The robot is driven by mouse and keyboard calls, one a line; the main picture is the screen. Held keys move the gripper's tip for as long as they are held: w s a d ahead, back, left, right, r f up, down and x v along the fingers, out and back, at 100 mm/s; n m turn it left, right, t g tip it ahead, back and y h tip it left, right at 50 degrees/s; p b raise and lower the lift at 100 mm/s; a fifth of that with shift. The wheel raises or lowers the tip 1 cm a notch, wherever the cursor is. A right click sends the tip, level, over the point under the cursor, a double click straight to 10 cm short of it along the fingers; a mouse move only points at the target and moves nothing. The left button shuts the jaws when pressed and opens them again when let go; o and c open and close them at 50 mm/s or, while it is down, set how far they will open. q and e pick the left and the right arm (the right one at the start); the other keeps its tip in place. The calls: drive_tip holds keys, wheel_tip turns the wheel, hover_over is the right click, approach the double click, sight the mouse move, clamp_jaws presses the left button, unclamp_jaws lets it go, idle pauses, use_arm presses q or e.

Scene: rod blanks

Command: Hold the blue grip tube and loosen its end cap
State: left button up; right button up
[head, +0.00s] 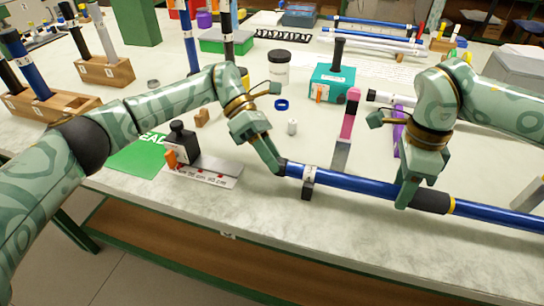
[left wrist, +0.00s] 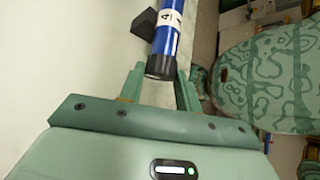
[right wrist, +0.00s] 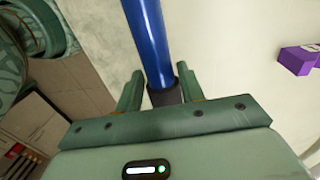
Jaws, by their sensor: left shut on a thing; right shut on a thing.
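The blue grip tube (head: 350,182) lies nearly level above the front of the table, from the middle to the right edge of the head view. My left gripper (head: 279,168) is shut on the black end cap (left wrist: 160,68) at the tube's left end; the cap sits between the fingers in the left wrist view. A white label (left wrist: 167,37) is on the tube near that cap. My right gripper (head: 408,192) is shut around the tube at its black grip sleeve (head: 432,202), which also shows between the fingers in the right wrist view (right wrist: 165,96).
A black block (head: 307,192) is under the tube near its left end.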

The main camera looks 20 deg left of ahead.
use_arm(q)
drive_tip(key=shift+w+f+n+g, duration=0.1)
drive_tip(key=shift+n+g, duration=0.4)
drive_tip(key=shift+g, duration=0.3)
drive_tip(key=o, duration=1)
wheel_tip(320, 180, up, 10)
